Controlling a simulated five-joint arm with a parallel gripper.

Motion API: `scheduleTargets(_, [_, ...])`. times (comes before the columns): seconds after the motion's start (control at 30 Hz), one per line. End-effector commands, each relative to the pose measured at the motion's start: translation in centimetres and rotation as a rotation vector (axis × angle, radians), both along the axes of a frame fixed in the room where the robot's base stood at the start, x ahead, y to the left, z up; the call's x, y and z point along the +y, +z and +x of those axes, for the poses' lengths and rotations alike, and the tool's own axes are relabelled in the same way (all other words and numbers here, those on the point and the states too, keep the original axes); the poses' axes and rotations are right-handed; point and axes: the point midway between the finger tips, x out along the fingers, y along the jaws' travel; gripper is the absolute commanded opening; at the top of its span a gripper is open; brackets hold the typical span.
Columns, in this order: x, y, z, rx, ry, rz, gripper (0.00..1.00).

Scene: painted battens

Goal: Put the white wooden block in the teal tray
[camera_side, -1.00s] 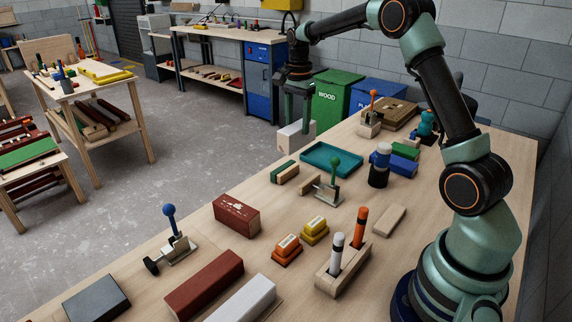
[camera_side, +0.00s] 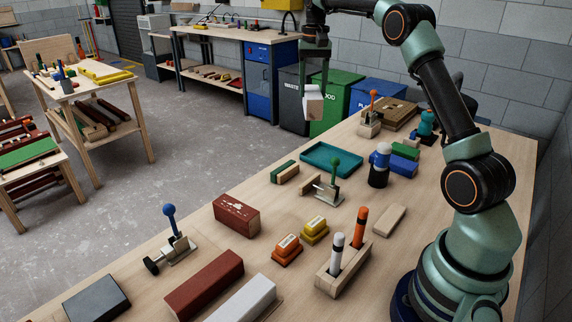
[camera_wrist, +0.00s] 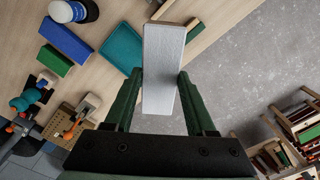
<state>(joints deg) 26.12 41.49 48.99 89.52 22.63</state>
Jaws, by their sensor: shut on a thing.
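The white wooden block (camera_side: 314,106) is held up in the air by my gripper (camera_side: 314,84), beyond the far edge of the workbench. In the wrist view the white block (camera_wrist: 163,65) sits between the two green fingers of my gripper (camera_wrist: 160,85), which are shut on it. The teal tray (camera_side: 332,158) lies on the bench, nearer the camera and lower than the block. In the wrist view the teal tray (camera_wrist: 121,48) is left of the block, partly hidden by a finger. I see nothing inside it.
A green-topped clamp (camera_side: 332,182) and small green and tan battens (camera_side: 284,172) stand close to the tray. A blue-and-black cylinder (camera_side: 379,168) and blue and green blocks (camera_side: 404,158) are to its right. Bins (camera_side: 335,95) stand on the floor behind the bench.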

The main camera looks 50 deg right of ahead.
Motion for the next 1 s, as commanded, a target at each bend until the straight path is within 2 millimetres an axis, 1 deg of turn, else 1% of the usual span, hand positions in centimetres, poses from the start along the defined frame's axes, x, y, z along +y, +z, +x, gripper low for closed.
scheduleTargets(0.03, [-0.8, 0.0, -0.1, -0.001, 0.070, -0.001, 0.00])
scheduleTargets(0.2, [-3.2, 0.1, -0.5, -0.001, 0.342, -0.001, 0.00])
scheduleTargets(0.4, [-5.5, 0.2, -1.1, -0.001, 0.628, -0.001, 0.00])
scheduleTargets(0.5, [-6.3, 0.1, -1.4, -0.001, 0.731, -0.001, 0.00])
scheduleTargets(0.67, [-7.0, 0.1, -1.7, -0.001, 0.828, -0.001, 0.00])
scheduleTargets(0.77, [-7.1, -0.4, -1.7, 0.001, 0.850, 0.002, 0.00])
scheduleTargets(0.87, [-7.1, -1.7, -1.8, 0.002, 0.854, 0.004, 0.00])
scheduleTargets(0.93, [-7.1, -3.0, -1.8, 0.002, 0.853, 0.004, 0.00])
scheduleTargets(1.0, [-7.1, -4.8, -1.8, 0.003, 0.853, 0.004, 0.00])
